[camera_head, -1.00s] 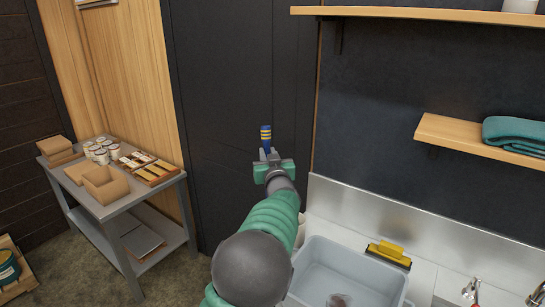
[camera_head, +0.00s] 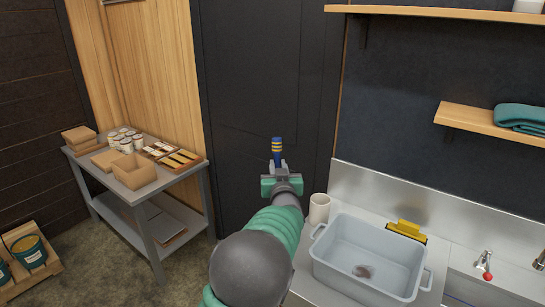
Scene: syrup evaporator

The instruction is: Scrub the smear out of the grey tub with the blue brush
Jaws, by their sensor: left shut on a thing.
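My left gripper (camera_head: 280,178) is held up left of the sink counter and is shut on a blue brush (camera_head: 277,151), whose blue handle with yellow bands points upward. The rest of the brush is hidden behind the gripper. The grey tub (camera_head: 345,232) stands on the counter at the lower right, below and to the right of the gripper. A dark brownish smear (camera_head: 363,271) lies on the tub's floor. My right gripper is not in view.
A white cup (camera_head: 319,208) stands left of the tub. A yellow and black scraper-like tool (camera_head: 407,230) lies behind it. A tap with a red knob (camera_head: 487,275) is at right. A grey cart (camera_head: 160,209) with boxes stands at left. A shelf (camera_head: 470,120) holds a teal towel.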

